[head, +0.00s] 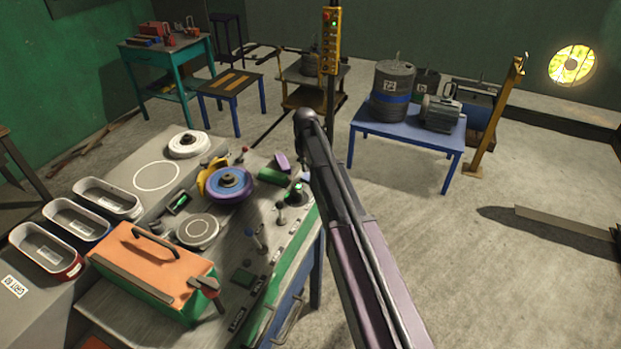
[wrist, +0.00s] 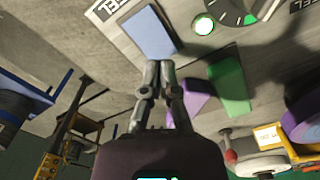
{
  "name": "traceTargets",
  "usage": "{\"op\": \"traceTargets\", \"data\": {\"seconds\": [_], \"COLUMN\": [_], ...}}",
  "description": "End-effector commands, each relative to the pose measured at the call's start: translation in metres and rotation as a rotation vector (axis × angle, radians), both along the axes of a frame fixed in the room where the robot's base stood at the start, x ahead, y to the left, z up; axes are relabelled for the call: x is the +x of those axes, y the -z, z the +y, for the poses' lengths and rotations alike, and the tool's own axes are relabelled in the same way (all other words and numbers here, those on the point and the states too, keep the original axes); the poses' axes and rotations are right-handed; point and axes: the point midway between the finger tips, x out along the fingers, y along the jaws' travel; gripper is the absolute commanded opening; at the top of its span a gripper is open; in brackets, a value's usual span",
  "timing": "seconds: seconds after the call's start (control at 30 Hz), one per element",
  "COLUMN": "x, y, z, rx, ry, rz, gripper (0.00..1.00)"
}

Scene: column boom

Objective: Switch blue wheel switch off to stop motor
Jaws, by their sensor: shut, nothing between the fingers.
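A blue and purple wheel (head: 229,186) stands on the grey bench; its edge shows at the right of the wrist view (wrist: 304,118). A round dial (wrist: 240,12) with green marks is at the top of the wrist view, beside a lit green lamp (wrist: 203,24). A dark knob with green (head: 297,192) is near the bench's right edge. A flat blue block (wrist: 150,33) lies left of the lamp. My gripper (wrist: 160,72) is shut and empty, with its tips just below the blue block; contact cannot be told. In the head view I cannot make it out.
A purple block (wrist: 188,101) and a green block (wrist: 229,85) lie close right of my fingers. Levers (head: 255,239) and an orange-lidded box (head: 150,262) are on the bench. A blue table (head: 405,133) with a motor (head: 440,113) stands behind. Floor at right is mostly clear.

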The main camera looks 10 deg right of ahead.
Motion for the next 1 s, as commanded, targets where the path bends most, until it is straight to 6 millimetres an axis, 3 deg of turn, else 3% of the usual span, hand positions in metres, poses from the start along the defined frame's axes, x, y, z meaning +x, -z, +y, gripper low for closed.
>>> {"op": "traceTargets", "data": {"seconds": [1.0], "x": [0.000], "y": [0.011], "z": [0.000], "rx": [0.000], "ry": [0.000], "rz": [0.000], "gripper": [0.00]}}
